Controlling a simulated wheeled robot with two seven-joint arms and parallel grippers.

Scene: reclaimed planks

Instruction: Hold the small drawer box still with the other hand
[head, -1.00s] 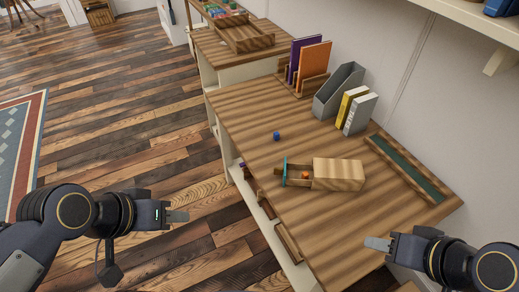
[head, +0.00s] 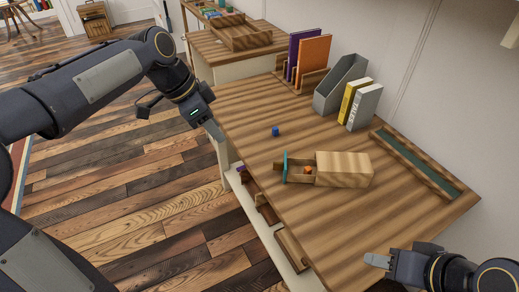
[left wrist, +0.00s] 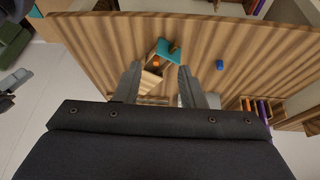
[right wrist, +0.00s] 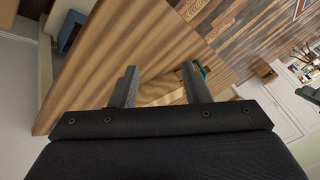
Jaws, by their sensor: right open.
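The small drawer box (head: 343,168) is a light striped wooden box on the desk. Its drawer is pulled out to the left, with a teal front (head: 285,168) and a small orange thing (head: 308,170) inside. My left gripper (head: 215,130) is at the desk's left edge, apart from the box; its fingers are open and empty in the left wrist view (left wrist: 158,85). The teal front also shows there (left wrist: 168,51). My right gripper (head: 376,260) is open and empty near the desk's front edge, below and right of the box. In the right wrist view, its fingers partly hide the box (right wrist: 160,92).
A grey file holder (head: 341,84), books (head: 364,106) and a long green-lined tray (head: 415,163) stand along the wall side. The desk in front of the box is clear.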

